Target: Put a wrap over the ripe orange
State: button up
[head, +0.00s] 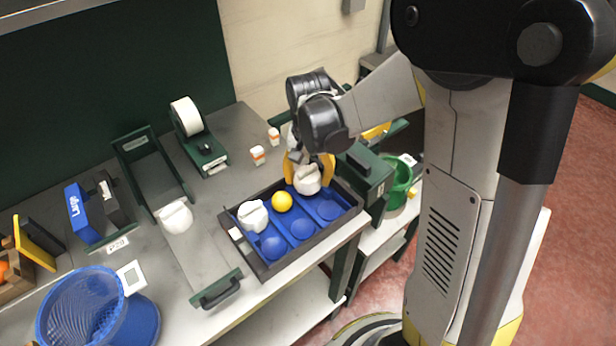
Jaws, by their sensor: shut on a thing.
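A black tray (262,268) with blue pockets stands at the front of the bench. A bare yellow-orange fruit (282,201) sits in a back-row pocket, in the middle. A crumpled white wrap (253,216) covers the pocket left of it. My gripper (309,170), with yellow fingers, points down at the back right pocket. It is shut on a white wrap (308,183). Whether an orange is under that wrap is hidden. Another white wrap (175,217) lies on a grey sloped holder left of the tray. The front-row pockets look empty.
A tape dispenser (204,148) and two small orange-and-white bottles (258,155) stand behind the tray. A blue mesh bin (97,312) is at front left, a green bucket (398,182) at right. A dark green box (364,178) stands close right of my gripper.

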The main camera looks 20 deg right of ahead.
jog(key=shift+w+d+f, duration=0.15)
jog(key=shift+w+d, duration=0.1)
dwell(1.5)
jog(key=o, duration=1.1)
jog(key=shift+c, duration=0.2)
jog(key=c, duration=0.4)
jog(key=shift+o, duration=1.5)
jog(key=shift+w+r+p, duration=0.2)
jog(key=shift+r+p, duration=0.25)
jog(key=shift+r, duration=0.25)
jog(key=shift+s+r+p, duration=0.1)
jog(key=shift+r+p, duration=2.35)
jog(key=shift+r, duration=0.9)
